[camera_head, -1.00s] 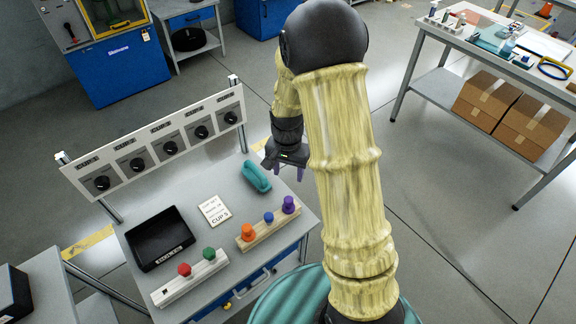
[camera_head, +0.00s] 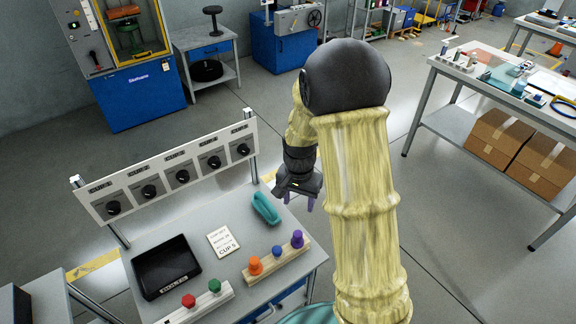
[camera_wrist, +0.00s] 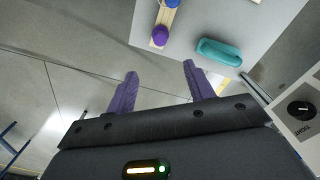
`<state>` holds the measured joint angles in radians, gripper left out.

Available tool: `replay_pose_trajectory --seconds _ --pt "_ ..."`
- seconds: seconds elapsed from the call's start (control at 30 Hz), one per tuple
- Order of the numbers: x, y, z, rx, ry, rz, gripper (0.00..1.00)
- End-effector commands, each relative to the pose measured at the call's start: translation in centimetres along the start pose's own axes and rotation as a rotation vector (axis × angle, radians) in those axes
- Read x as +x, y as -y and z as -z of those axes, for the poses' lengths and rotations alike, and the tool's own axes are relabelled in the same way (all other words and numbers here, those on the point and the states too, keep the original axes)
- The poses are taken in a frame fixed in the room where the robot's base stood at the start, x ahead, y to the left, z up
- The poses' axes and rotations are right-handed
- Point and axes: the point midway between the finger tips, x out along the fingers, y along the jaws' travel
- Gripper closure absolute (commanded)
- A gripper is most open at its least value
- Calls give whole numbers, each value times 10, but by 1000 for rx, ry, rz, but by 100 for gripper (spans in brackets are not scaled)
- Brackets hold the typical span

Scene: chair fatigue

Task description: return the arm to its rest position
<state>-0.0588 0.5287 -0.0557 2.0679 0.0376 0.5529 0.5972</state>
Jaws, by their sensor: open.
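My arm rises in pale yellow sleeves at the right of centre in the head view, with a black elbow joint. My gripper (camera_head: 311,202) hangs beyond the far right edge of the grey workbench (camera_head: 215,290). In the wrist view my gripper (camera_wrist: 160,88) shows two purple fingers spread apart with nothing between them. Bare floor lies below the fingers, and the bench edge is just ahead of them.
The bench holds a teal object (camera_head: 265,208), a black tray (camera_head: 166,268), a card (camera_head: 222,241), a wooden strip with coloured knobs (camera_head: 277,262) and a white strip with knobs (camera_head: 199,303). A dial panel (camera_head: 168,178) stands behind. Another table (camera_head: 500,95) is at right.

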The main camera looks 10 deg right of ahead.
Motion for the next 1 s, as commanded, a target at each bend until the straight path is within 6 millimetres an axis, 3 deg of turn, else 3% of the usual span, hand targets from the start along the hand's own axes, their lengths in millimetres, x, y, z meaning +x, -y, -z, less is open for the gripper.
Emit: replay_pose_trajectory --seconds 0.17,0.33,0.7,0.83,1.0 --pt "-1 -1 0 -2 -1 1 47" --pt "-16 -10 -10 -68 -24 20 47" --pt "-72 -60 -77 -448 -163 79 47" --pt "-81 -75 -97 -561 -209 83 47" --pt "-84 -83 -107 -617 -229 82 47"
